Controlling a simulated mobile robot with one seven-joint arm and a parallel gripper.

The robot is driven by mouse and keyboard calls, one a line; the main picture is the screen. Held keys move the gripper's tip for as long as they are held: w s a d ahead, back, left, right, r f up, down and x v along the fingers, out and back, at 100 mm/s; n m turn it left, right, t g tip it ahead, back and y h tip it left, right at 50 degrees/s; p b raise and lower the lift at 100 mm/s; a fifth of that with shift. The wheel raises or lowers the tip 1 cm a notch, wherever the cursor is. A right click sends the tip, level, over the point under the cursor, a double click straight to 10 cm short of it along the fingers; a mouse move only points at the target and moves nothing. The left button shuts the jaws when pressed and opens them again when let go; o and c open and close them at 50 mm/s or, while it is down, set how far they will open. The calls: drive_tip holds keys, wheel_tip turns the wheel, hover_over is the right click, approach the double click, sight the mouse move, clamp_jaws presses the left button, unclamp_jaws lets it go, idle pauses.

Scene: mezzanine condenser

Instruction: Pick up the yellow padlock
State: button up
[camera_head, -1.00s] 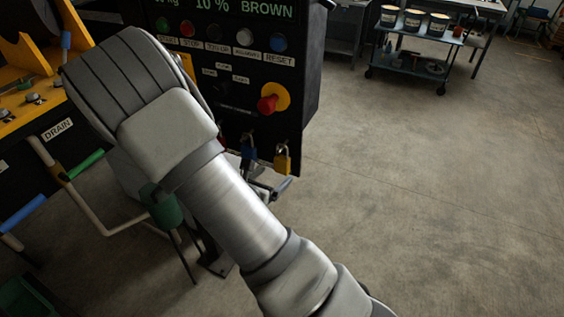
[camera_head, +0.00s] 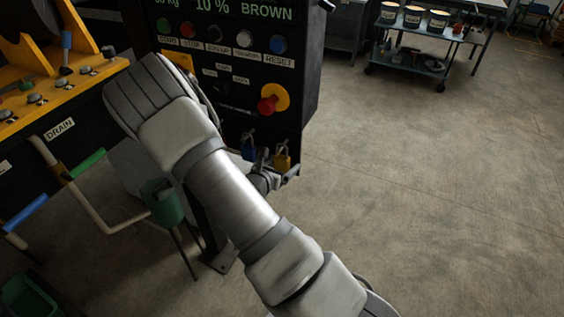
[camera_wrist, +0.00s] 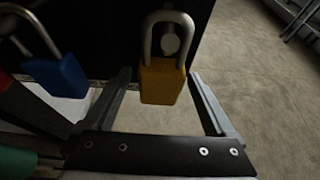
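The yellow padlock (camera_head: 282,162) hangs near the lower right corner of the black control panel. In the wrist view the yellow padlock (camera_wrist: 162,82) hangs by its grey shackle from a round peg. My gripper (camera_wrist: 160,88) is open, with one finger on each side of the padlock's body and gaps between. The fingers do not appear to touch it. In the head view my gripper (camera_head: 278,170) is small and partly hidden by my arm, close to the padlock.
A blue padlock (camera_wrist: 58,76) hangs just left of the yellow one. The control panel (camera_head: 300,105) carries buttons and a red knob (camera_head: 267,104) above. Floor to the right is clear up to a cart (camera_head: 415,60).

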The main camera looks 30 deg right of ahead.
clamp_jaws()
drive_tip(key=shift+r, duration=0.2)
idle(0.3)
drive_tip(key=shift+r, duration=0.5)
drive_tip(key=s+a+b, duration=0.3)
drive_tip(key=s+a, duration=0.8)
drive_tip(key=a, duration=0.3)
drive_tip(key=shift+a, duration=0.15)
